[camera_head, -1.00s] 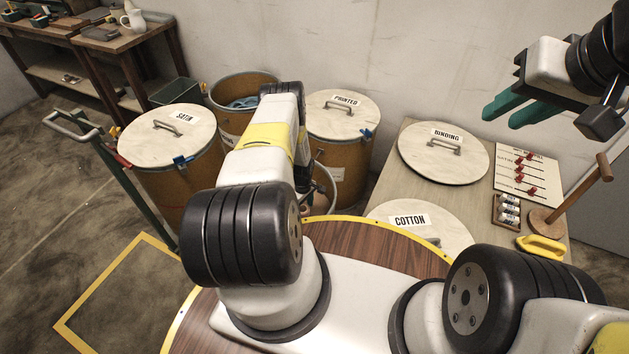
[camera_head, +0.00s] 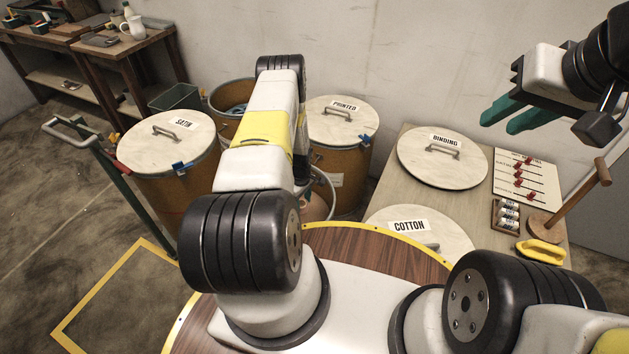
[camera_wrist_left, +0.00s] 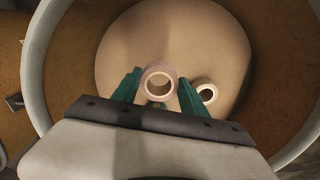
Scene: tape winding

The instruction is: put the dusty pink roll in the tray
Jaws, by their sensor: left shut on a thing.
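In the left wrist view, my left gripper (camera_wrist_left: 158,84) is down inside a round open barrel, its green fingers shut on a roll with a pinkish side and a pale rim (camera_wrist_left: 160,69). This looks like the dusty pink roll. A second, cream roll (camera_wrist_left: 206,92) lies to its right, close to the right finger. In the head view my left gripper is hidden behind its own arm. My right gripper (camera_head: 497,125) is open and empty, in the air at the upper right. I cannot make out a tray for sure.
Lidded drums marked SATIN (camera_head: 168,140) and PRINTED (camera_head: 336,118) flank an open drum (camera_head: 222,95).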

